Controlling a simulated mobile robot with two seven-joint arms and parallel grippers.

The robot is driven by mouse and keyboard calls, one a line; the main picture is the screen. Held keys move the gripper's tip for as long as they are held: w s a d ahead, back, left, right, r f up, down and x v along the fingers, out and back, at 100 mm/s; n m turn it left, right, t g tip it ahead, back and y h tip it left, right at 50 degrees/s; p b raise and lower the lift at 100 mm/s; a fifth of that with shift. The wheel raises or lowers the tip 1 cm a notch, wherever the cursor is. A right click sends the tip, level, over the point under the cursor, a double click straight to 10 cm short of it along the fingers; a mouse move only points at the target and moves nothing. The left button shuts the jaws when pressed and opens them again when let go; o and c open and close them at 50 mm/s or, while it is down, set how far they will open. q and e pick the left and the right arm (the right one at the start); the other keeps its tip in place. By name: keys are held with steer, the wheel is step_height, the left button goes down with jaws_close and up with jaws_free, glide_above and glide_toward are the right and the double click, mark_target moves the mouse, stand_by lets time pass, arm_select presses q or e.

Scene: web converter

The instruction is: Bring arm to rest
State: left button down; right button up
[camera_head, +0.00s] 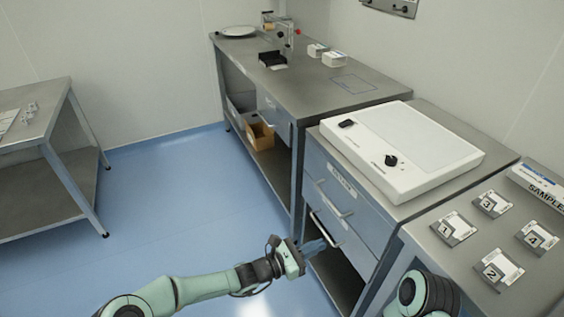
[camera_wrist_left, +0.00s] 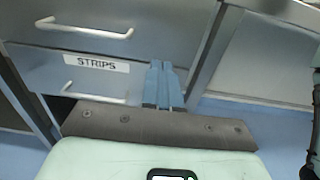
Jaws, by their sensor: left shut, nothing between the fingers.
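My left arm comes in from the bottom of the head view. Its left gripper (camera_head: 318,246) is in front of the lower drawers of the cabinet (camera_head: 340,195). In the left wrist view the two blue fingers of the left gripper (camera_wrist_left: 160,84) are together with nothing between them. Behind them is a drawer front (camera_wrist_left: 85,75) labelled STRIPS, with a metal handle (camera_wrist_left: 95,93) to the left of the fingers. I cannot tell whether the fingers touch the cabinet. Part of my right arm (camera_head: 428,295) shows at the bottom right of the head view; its gripper is not visible.
A white light box (camera_head: 400,148) sits on the cabinet top. Numbered sample plates (camera_head: 495,203) lie on the right counter. A long bench (camera_head: 300,75) holds small items, with a cardboard box (camera_head: 261,137) beneath. A table (camera_head: 35,115) stands left. The blue floor (camera_head: 165,200) between is clear.

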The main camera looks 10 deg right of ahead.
arm_select(q)
steer(key=s+a+f+m+g+y+p, duration=0.35)
steer(key=s+a+f, duration=0.25)
steer(key=s+f, duration=0.3)
steer(key=s+a+f+m+g+y+p, duration=0.35)
steer(key=s+a+f+m+y, duration=0.2)
steer(key=s+f, duration=0.3)
steer(key=s+a+m+y+p, duration=0.4)
steer(key=s+a+m+p, duration=0.3)
steer(key=s+a, duration=0.8)
steer(key=shift+a+m+y, duration=0.3)
steer(key=shift+a+m, duration=0.5)
steer(key=shift+a, duration=0.05)
arm_select(e)
step_height(320, 180, up, 14)
steer(key=g, duration=0.1)
steer(key=shift+s+a+f, duration=0.15)
steer(key=shift+s+a, duration=0.05)
steer(key=shift+s, duration=0.05)
arm_select(q)
steer(key=shift+r, duration=0.1)
